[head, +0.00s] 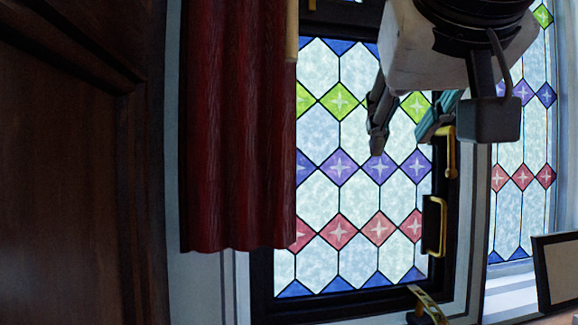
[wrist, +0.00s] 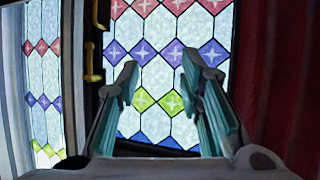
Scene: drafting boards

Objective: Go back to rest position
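My gripper (head: 408,143) hangs in the upper right of the head view, in front of a stained-glass window (head: 320,70). Its two fingers are spread apart with nothing between them. In the wrist view my gripper (wrist: 158,80) also shows open and empty, with the window (wrist: 150,62) behind the gap. The fingers appear apart from the glass, though the exact distance cannot be told.
A dark red curtain (head: 235,120) hangs left of the window. Brass handles (head: 449,155) sit on the dark window frame (head: 262,270). A second patterned window (head: 508,215) is at the right. A dark wooden panel (head: 60,190) fills the left. A dark-framed board (head: 558,268) stands lower right.

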